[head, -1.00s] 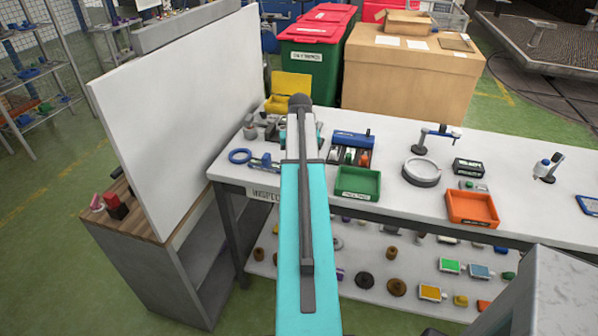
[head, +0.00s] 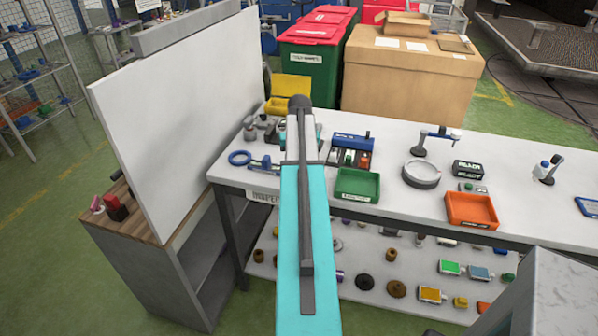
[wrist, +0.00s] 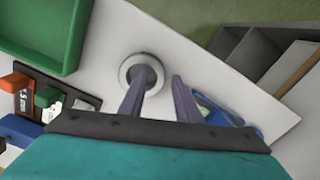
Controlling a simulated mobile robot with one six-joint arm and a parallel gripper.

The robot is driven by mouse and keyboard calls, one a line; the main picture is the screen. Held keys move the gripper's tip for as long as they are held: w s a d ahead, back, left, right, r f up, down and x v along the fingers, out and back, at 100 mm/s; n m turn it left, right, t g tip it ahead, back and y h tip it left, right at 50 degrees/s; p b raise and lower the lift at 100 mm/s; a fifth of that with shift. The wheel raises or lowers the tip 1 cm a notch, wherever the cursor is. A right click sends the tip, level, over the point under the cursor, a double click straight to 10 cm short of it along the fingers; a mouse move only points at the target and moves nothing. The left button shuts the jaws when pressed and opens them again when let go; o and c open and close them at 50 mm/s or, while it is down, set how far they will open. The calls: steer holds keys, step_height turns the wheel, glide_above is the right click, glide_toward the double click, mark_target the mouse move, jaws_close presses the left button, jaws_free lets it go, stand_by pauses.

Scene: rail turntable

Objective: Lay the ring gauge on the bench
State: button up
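The ring gauge, a light grey ring (wrist: 124,75) with a dark centre, shows in the wrist view over the white bench top (wrist: 195,60). It appears to lie flat on the bench. My gripper (wrist: 162,76) has its two fingers apart, with nothing visible between the tips. The left fingertip overlaps the ring's hole in the picture; whether it touches the ring I cannot tell. In the head view my arm hides the ring and the fingers. The bench (head: 400,208) also shows there.
A green tray (head: 357,186), a blue rack (head: 352,141), an orange tray (head: 471,209) and a round grey dish (head: 421,174) stand to the right of my arm. A blue ring-shaped tool (head: 240,158) lies to its left. A white panel (head: 180,110) rises at the bench's left end.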

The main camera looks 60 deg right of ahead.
step_height(320, 180, up, 12)
steer(key=p, duration=0.7)
steer(key=shift+f, duration=0.15)
stand_by(0.6)
